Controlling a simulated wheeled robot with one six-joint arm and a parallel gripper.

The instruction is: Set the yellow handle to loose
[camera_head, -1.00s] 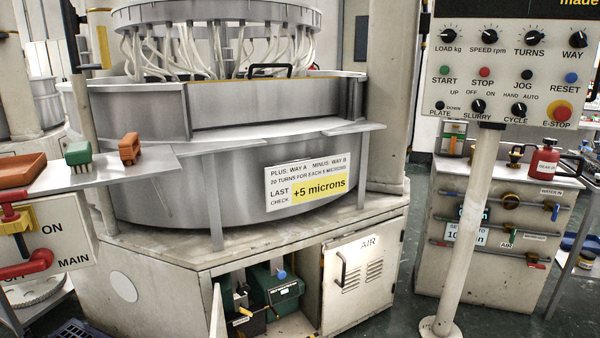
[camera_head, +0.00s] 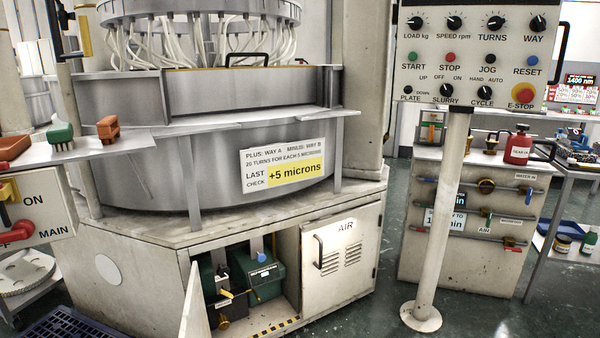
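A small yellow handle (camera_head: 237,293) shows low inside the open cabinet of the big machine, in front of green housings. The green box (camera_head: 262,272) beside it carries a blue knob (camera_head: 261,257) and a label too small to read. The handle's setting is too small to tell. Another yellow part, a lever (camera_head: 5,190), sits on the main switch box (camera_head: 45,205) at the left edge. My gripper is not in view.
The cabinet's left door (camera_head: 197,300) stands open; the AIR door (camera_head: 342,250) is shut. A post (camera_head: 445,220) with a round foot carries the control panel (camera_head: 475,60). A blue grate (camera_head: 80,325) lies at the lower left. Floor is clear before the AIR door.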

